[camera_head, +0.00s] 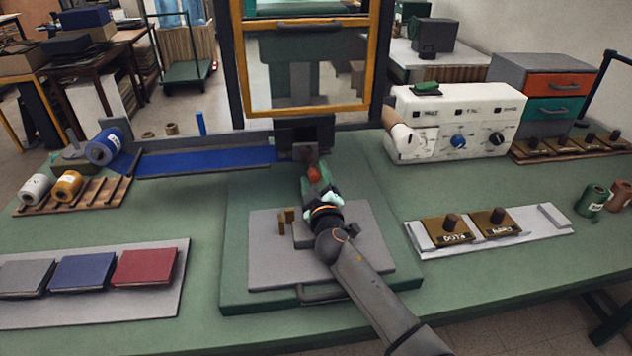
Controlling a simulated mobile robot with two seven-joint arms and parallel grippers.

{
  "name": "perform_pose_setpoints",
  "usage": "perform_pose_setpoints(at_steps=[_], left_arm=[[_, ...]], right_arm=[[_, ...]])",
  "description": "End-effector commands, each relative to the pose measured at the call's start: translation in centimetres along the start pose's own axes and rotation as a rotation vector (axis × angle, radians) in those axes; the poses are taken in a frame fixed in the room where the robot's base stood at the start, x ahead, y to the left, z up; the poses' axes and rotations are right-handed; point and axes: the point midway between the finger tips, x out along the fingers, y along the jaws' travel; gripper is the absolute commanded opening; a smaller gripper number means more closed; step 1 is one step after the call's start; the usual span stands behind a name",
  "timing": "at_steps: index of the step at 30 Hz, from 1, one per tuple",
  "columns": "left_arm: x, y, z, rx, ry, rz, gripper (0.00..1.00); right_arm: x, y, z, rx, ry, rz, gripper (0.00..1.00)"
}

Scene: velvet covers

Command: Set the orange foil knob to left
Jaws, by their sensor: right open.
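A white control box (455,110) stands at the back right, with a small row of labels too small to read surely. Its front shows a blue knob (458,142) and a black knob (497,138). I cannot make out an orange knob on it. My right gripper (314,170) is open in front of the dark press head (303,135), well left of the box and touching neither knob. A small orange-red patch shows at the gripper; I cannot tell whether it is part of the gripper. My arm hides part of the press bed (270,265). My left gripper is out of view.
A tan cylinder (400,138) sticks out at the box's left end. A grey tray (540,222) with brown plates lies in front of the box. Foil rolls (66,186) and colored pads (82,272) lie at left. Green table between press and box is clear.

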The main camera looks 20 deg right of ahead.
Motion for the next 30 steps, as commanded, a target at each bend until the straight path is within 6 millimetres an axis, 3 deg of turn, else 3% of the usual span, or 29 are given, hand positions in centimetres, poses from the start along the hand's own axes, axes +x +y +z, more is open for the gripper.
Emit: perform_pose_setpoints(at_steps=[8,21,30], left_arm=[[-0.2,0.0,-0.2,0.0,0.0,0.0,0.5],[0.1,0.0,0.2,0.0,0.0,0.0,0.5],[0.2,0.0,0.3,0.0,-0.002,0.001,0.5]], right_arm=[[-2.8,0.0,0.1,0.002,-0.001,-0.002,0.65],[-10.7,-0.1,0.1,0.002,-0.001,-0.002,0.65],[-12.5,0.0,0.0,0.0,0.0,-0.001,0.65]])
